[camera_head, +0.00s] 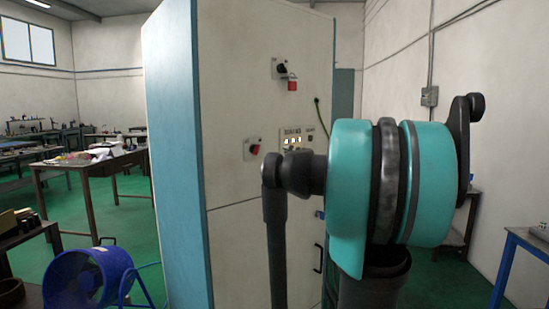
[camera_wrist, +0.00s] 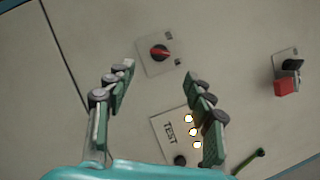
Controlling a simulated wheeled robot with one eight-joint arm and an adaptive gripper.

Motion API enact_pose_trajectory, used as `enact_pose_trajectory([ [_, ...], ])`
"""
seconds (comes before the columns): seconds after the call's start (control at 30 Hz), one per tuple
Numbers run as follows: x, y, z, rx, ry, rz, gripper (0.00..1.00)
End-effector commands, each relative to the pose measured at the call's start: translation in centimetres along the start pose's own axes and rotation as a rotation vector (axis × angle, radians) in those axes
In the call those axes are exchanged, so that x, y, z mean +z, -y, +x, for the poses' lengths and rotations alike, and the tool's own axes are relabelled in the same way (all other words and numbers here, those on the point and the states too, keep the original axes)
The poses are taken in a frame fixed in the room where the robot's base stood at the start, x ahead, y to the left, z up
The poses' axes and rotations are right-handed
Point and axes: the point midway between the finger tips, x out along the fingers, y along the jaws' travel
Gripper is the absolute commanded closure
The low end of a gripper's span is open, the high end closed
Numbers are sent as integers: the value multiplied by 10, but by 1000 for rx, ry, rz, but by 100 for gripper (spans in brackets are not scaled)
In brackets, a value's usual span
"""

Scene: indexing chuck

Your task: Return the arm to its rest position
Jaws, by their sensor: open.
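My arm (camera_head: 420,180), with its teal joint housing, stands raised at the right of the head view, in front of a tall pale cabinet (camera_head: 240,110) with blue edges. My gripper (camera_wrist: 158,75) shows in the wrist view, its two green-padded fingers apart with nothing between them. It faces the cabinet front; I cannot tell the distance. In the head view I cannot make out the gripper.
The cabinet bears a red rotary switch (camera_head: 253,149), a TEST panel (camera_wrist: 172,132) with lit lamps, and a black switch with a red padlock (camera_head: 291,85). A blue fan (camera_head: 88,278) stands at lower left. A blue table (camera_head: 525,240) is at right.

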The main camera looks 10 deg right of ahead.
Motion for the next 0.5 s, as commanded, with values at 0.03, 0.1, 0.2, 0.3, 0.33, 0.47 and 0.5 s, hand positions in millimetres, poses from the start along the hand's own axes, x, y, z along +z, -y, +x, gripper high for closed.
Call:
enact_pose_trajectory([
  [0.03, -1, 0, -6, -1, -2, -1, 47],
  [0.1, 0, 0, -12, -1, -1, 0, 47],
  [0.2, 0, 0, -16, 0, -1, 0, 47],
  [0.3, 0, 0, -18, 1, 0, 1, 47],
  [0.33, 0, 0, -18, 1, 0, 1, 47],
  [0.47, 0, 0, -18, 1, 1, 1, 47],
  [0.5, 0, 0, -18, 1, 1, 1, 47],
])
